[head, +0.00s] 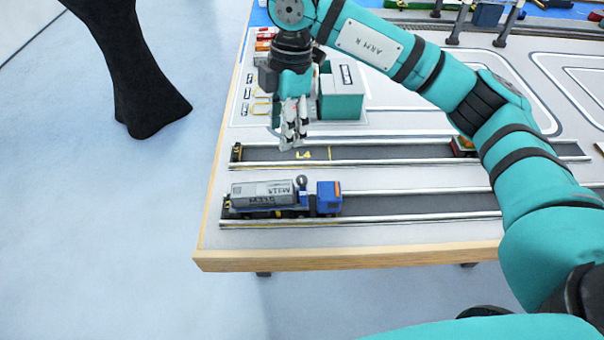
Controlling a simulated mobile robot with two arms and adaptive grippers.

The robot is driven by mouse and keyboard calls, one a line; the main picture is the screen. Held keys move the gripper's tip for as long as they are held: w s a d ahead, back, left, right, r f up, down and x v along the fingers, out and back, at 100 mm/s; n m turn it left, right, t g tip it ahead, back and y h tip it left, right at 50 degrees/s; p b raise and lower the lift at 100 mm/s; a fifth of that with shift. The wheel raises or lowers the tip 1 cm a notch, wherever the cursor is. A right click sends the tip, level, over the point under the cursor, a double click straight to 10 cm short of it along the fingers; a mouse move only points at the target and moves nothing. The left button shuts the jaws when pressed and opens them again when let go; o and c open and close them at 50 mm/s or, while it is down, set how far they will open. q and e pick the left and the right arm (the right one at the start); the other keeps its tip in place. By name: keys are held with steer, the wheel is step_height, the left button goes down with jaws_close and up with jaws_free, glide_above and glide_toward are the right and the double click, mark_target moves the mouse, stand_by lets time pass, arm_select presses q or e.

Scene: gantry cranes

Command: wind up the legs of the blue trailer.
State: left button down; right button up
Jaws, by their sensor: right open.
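A small truck stands in the nearest lane, at the left front of the table. A small round grey part (301,181) stands up between tank and cab. The trailer's legs and any crank are too small to make out. My right gripper (291,138) points down, open and empty, over the table behind the truck near the L4 lane, apart from the truck. My left gripper is not in view.
The L4 lane (335,153) is mostly bare; another small vehicle (463,145) stands at its right. A teal box (342,97) is just right of my right gripper. The wooden table edge (350,257) runs in front. A black flared post (140,75) stands left.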

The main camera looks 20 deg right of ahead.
mark_target(302, 178)
steer(key=shift+m+h, duration=0.7)
steer(key=d+f+p, duration=0.1)
steer(key=f, duration=0.4)
steer(key=d+f+p, duration=0.1)
steer(key=f, duration=0.4)
steer(key=d+f+p, duration=0.1)
steer(key=f, duration=0.5)
steer(key=shift+w+d, duration=0.1)
steer(key=shift+d, duration=0.15)
jaws_close()
